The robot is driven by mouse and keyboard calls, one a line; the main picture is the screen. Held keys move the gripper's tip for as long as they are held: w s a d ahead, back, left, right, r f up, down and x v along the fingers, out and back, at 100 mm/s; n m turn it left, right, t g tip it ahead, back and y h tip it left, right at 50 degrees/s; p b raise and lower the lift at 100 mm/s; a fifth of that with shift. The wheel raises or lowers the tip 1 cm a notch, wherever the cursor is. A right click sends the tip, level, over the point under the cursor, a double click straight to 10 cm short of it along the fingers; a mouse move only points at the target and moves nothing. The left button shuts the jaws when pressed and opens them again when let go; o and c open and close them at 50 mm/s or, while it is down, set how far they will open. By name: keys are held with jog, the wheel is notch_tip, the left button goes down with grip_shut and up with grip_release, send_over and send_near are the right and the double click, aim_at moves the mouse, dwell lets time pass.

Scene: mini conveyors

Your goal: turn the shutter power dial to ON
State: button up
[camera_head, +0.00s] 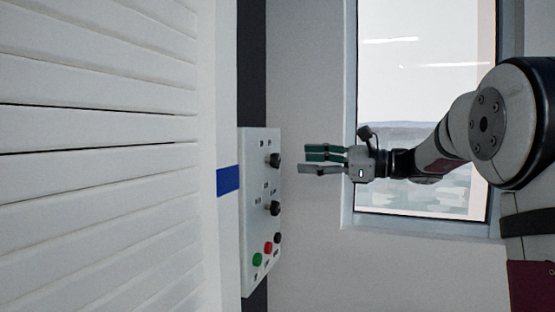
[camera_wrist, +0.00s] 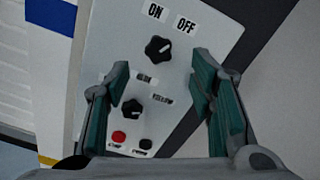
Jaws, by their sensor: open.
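The shutter power dial (camera_wrist: 158,49) is a black knob under the ON and OFF labels on a light grey control panel (camera_wrist: 100,42). A pale mark on the knob seems to point up and right, toward OFF. In the head view the dial (camera_head: 275,160) is the upper knob on the panel (camera_head: 258,182). My gripper (camera_head: 305,160) is open and empty, to the right of the panel, level with the dial and apart from it. In the wrist view its two fingers (camera_wrist: 160,68) frame the panel, with the dial just beyond the tips and between them.
A second black knob (camera_head: 273,208) sits below the dial, with a red button (camera_head: 268,248), a green button (camera_head: 257,260) and a small black button (camera_head: 278,238) lower down. A white slatted shutter (camera_head: 100,160) fills the left. A window (camera_head: 425,120) is behind my arm.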

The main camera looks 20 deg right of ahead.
aim_at(278, 159)
jog(key=x, duration=0.8)
jog(key=shift+w+a+p, duration=0.1)
jog(key=shift+a+p, duration=0.15)
jog(key=shift+p, duration=0.05)
jog(key=shift+c, duration=0.6)
jog(key=c, duration=1.1)
